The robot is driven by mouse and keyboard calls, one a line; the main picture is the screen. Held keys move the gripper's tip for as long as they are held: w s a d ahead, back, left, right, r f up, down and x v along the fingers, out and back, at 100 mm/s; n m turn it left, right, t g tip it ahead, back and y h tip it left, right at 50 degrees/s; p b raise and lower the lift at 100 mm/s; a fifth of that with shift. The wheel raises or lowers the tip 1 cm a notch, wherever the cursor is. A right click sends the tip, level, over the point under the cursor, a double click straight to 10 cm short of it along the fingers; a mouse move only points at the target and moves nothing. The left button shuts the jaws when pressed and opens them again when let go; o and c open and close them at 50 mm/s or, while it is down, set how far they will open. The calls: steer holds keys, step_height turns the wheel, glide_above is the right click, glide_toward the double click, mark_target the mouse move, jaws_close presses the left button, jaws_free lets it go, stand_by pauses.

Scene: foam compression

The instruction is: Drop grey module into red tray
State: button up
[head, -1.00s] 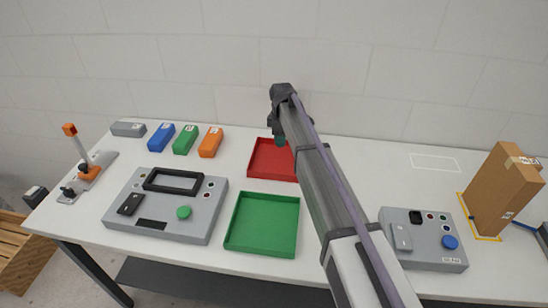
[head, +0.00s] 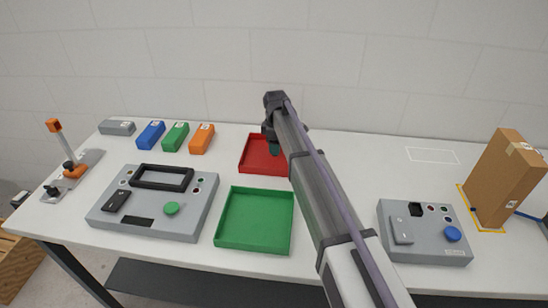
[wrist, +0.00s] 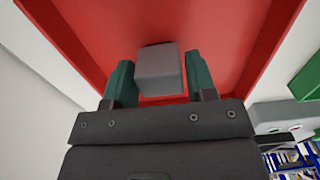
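A grey module (wrist: 160,72) sits between the two dark green fingers of my gripper (wrist: 161,82) in the wrist view. The fingers are close against its sides, and it looks held. The red tray (wrist: 235,50) fills the background behind it. In the head view, my gripper (head: 272,148) is over the red tray (head: 253,166), near its right side. My arm hides the held module and part of the tray there. Whether the module touches the tray floor cannot be told.
A green tray (head: 255,220) lies in front of the red one. Another grey block (head: 117,128) stands at the back left beside blue (head: 151,134), green (head: 175,136) and orange (head: 201,138) blocks. Grey control boxes (head: 190,215) (head: 428,250) and a carton (head: 505,180) stand on the table.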

steer(key=o, duration=0.4)
steer(key=shift+c, duration=0.2)
step_height(320, 180, up, 11)
steer(key=p, duration=1)
steer(key=shift+f+p, duration=0.1)
steer(key=shift+p, duration=0.3)
steer(key=shift+s+m, duration=0.1)
steer(key=shift+m, duration=0.8)
steer(key=s+d+m, duration=0.5)
steer(key=s+d, duration=0.2)
steer(key=s, duration=0.4)
steer(key=s+d+m, duration=0.5)
steer(key=s+d, duration=0.3)
steer(key=s, duration=0.4)
steer(key=s+d+m, duration=0.5)
steer(key=s+d, duration=0.3)
steer(key=s, duration=0.4)
steer(key=shift+m, duration=0.3)
